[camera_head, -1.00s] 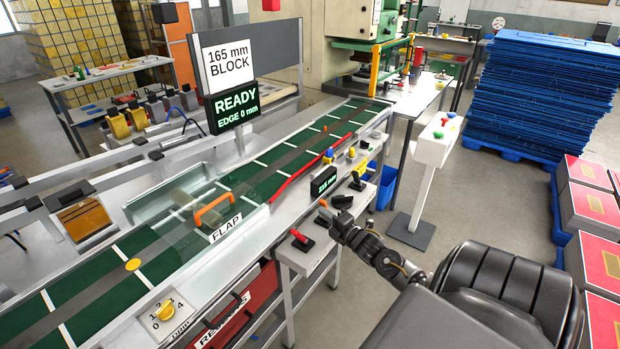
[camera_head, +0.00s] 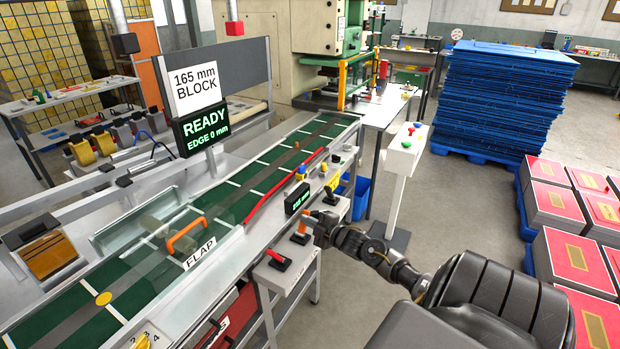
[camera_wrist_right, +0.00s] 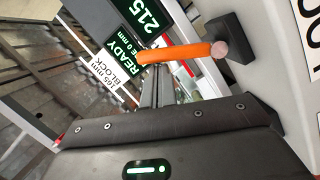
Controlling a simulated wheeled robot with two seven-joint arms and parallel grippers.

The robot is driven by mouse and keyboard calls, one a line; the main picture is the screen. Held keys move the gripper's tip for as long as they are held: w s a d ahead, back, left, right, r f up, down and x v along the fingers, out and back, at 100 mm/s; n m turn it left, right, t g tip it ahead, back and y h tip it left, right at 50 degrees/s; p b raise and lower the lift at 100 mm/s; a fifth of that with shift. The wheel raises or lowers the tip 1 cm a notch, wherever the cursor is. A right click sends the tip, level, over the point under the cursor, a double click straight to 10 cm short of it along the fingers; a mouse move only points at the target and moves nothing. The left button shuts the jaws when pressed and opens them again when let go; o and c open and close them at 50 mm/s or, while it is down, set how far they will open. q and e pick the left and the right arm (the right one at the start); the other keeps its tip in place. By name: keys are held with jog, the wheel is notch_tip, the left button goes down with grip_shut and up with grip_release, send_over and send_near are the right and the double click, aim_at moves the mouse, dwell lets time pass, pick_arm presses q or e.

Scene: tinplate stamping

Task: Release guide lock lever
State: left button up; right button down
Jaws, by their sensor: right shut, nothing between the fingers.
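An orange-handled lever (camera_head: 302,228) on a black base stands on the machine's front ledge. It also shows in the right wrist view (camera_wrist_right: 180,52), where its handle crosses just beyond the fingertips. No readable label tells me whether it is the guide lock lever. My right gripper (camera_head: 321,222) is shut and empty, just right of the orange lever. In the right wrist view its fingers (camera_wrist_right: 154,72) are together; I cannot tell whether they touch the handle. A red lever (camera_head: 278,258) on a black base sits nearer on the ledge. My left gripper is not in view.
A small display (camera_head: 297,199) stands behind the levers; the wrist view reads 215 on it (camera_wrist_right: 145,18). The conveyor (camera_head: 240,192) with a red guide rail (camera_head: 285,185) runs behind.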

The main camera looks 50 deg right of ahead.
jog(key=shift+d, duration=0.1)
dwell(0.5)
jog(key=shift+a+r+p, duration=0.35)
jog(key=shift+p, duration=0.15)
jog(key=s+a+r, duration=0.2)
jog(key=s, duration=0.8)
jog(key=shift+s+a+r, duration=0.3)
jog(key=shift+s+a, duration=0.05)
jog(key=shift+a, duration=0.05)
jog(key=shift+f, duration=0.1)
